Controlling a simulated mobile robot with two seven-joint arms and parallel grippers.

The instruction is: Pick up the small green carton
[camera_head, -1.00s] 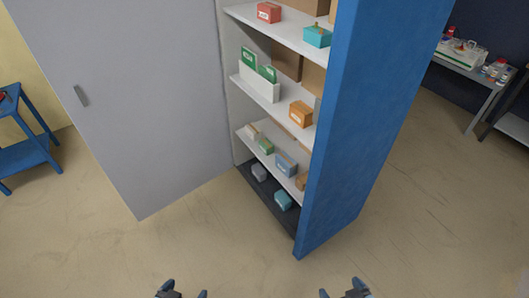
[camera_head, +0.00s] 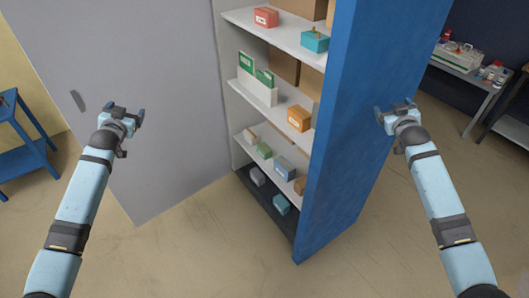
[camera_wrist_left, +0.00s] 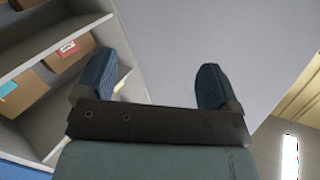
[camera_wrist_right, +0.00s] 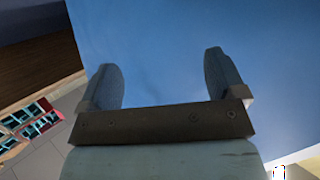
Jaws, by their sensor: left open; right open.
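The small green carton (camera_head: 264,150) sits on the lower white shelf of the cabinet, between a pale carton (camera_head: 250,136) and a blue-grey carton (camera_head: 284,169). My left gripper (camera_head: 126,112) is open and empty in front of the grey cabinet door, left of the shelves. In the left wrist view its fingers (camera_wrist_left: 155,85) are spread with nothing between them. My right gripper (camera_head: 393,108) is open and empty, beside the blue cabinet side panel. The right wrist view shows its fingers (camera_wrist_right: 164,80) apart before a blue surface. Neither gripper is near the green carton.
The open grey door (camera_head: 150,150) stands left of the shelves and the blue side panel (camera_head: 350,150) right. A white holder (camera_head: 256,92) with green items, an orange box (camera_head: 300,118) and teal boxes share the shelves. The floor in front is clear.

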